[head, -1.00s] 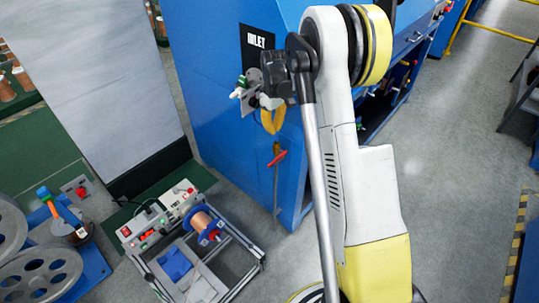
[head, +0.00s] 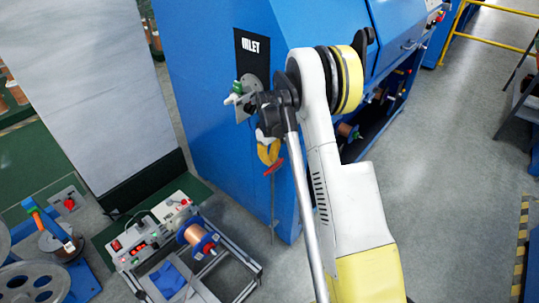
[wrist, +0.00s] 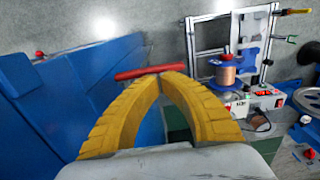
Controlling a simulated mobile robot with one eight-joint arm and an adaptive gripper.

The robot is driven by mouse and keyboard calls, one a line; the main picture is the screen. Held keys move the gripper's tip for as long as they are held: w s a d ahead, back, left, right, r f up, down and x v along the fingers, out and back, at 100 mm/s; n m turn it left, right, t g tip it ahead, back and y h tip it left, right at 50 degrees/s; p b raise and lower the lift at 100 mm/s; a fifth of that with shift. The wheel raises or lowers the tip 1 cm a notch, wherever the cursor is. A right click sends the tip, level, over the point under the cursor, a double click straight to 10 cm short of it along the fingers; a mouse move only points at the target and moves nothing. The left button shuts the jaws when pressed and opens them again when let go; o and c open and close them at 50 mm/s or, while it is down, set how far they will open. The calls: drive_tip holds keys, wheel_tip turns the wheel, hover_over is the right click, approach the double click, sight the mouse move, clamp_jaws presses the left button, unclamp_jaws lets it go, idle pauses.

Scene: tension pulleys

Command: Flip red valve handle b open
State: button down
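The red valve handle (head: 274,165) is a short bar on a thin vertical pipe beside the blue machine's end panel in the head view. In the wrist view the red handle (wrist: 150,72) lies crosswise just beyond my fingertips. My gripper (head: 270,158) has yellow fingers and points down above the handle. In the wrist view the fingers of my gripper (wrist: 161,77) converge and their tips look closed together at the middle of the bar. I cannot tell whether they touch it. No letter marking the handle is visible.
A green-handled fitting (head: 236,90) projects from the plate. A bench frame with a copper spool (head: 195,236) stands below left. Grey floor (head: 440,180) is open at right.

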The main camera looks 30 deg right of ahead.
drive_tip(key=shift+f, duration=0.85)
